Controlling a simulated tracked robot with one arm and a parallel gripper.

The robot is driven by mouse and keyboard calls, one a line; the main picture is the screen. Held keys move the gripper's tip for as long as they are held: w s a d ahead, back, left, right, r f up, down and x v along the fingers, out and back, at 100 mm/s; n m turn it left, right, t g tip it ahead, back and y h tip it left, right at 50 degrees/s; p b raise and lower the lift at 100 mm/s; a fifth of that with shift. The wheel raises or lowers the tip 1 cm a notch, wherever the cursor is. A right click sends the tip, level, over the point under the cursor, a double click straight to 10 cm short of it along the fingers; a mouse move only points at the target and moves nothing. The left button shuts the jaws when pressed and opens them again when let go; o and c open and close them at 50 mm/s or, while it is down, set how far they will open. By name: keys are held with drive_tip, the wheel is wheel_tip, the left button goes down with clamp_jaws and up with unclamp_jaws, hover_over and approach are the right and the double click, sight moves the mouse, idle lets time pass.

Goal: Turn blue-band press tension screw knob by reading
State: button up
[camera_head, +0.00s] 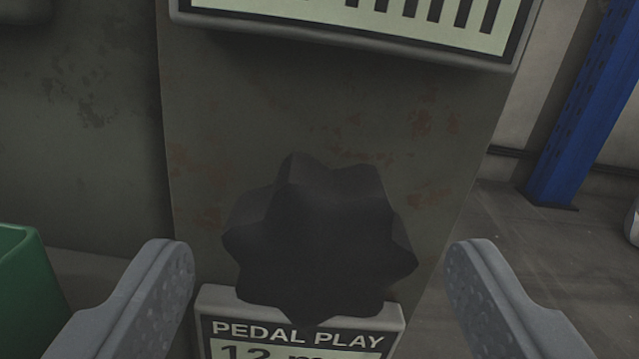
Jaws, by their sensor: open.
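A black, lobed star-shaped knob (318,240) sticks out from the worn grey-green press panel (335,110). My gripper (318,268) is open, with one grey finger to the left of the knob and one to the right, both apart from it. Below the knob, a plate (297,335) reads "PEDAL PLAY" and "12 m", the rest cut off or hidden. Above, a pale display (400,22) shows a row of dark vertical bars, cut off at the top. No blue band shows on the visible part of the press.
A green container (25,290) stands at the lower left edge, near the left finger. A blue post (585,110) stands at the right on grey floor (520,245).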

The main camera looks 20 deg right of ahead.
drive_tip(key=shift+x, duration=0.95)
drive_tip(key=c, duration=1)
drive_tip(key=shift+o, duration=0.2)
drive_tip(key=shift+a, duration=0.1)
drive_tip(key=shift+m, duration=0.4)
drive_tip(key=shift+m+p, duration=0.35)
drive_tip(key=shift+m, duration=0.55)
drive_tip(key=shift+m+p, duration=0.3)
drive_tip(key=shift+m, duration=1.4)
